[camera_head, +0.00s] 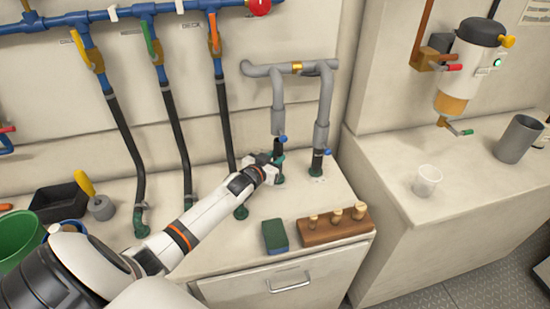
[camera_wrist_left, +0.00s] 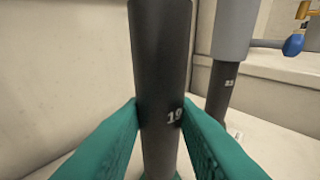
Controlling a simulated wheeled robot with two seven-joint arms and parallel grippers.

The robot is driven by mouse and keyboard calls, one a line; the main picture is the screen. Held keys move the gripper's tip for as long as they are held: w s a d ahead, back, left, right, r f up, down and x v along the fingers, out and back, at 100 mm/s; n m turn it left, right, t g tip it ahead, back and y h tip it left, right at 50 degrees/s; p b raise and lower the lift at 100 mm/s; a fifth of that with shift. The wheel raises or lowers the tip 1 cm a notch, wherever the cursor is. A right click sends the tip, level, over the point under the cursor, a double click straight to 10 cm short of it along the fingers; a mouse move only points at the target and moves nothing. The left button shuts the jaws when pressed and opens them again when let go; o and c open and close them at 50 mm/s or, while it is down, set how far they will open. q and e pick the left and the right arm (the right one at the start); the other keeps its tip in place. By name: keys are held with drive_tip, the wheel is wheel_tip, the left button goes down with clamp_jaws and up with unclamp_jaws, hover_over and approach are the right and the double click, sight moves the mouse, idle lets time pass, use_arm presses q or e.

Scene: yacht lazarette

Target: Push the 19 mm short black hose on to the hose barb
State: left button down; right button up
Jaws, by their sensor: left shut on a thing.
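The short black hose (camera_head: 278,145) stands upright below the left grey downpipe (camera_head: 278,101). In the left wrist view the hose (camera_wrist_left: 160,55) fills the middle and bears the white mark 19. My left gripper (camera_head: 274,162) is shut on it, with its green fingers (camera_wrist_left: 158,122) touching the hose on either side. A green fitting (camera_head: 279,179) stands on the counter at the hose's lower end, largely hidden by the gripper. I cannot tell which part is the hose barb, nor how far the hose sits on it. My right gripper is not in view.
A second short black hose (camera_head: 317,163) stands close right, below another grey pipe (camera_head: 324,101) with a blue-handled valve (camera_head: 326,152). Three long black hoses hang left. A green sponge-like block (camera_head: 275,236) and a wooden block with pegs (camera_head: 335,226) lie in front.

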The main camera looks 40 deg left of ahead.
use_arm(q)
drive_tip(key=shift+f+b, duration=0.7)
drive_tip(key=shift+f, duration=0.45)
drive_tip(key=c, duration=1.1)
unclamp_jaws()
drive_tip(key=shift+o, duration=0.2)
drive_tip(key=shift+r, duration=0.1)
drive_tip(key=v, duration=1.2)
drive_tip(key=shift+d, duration=0.1)
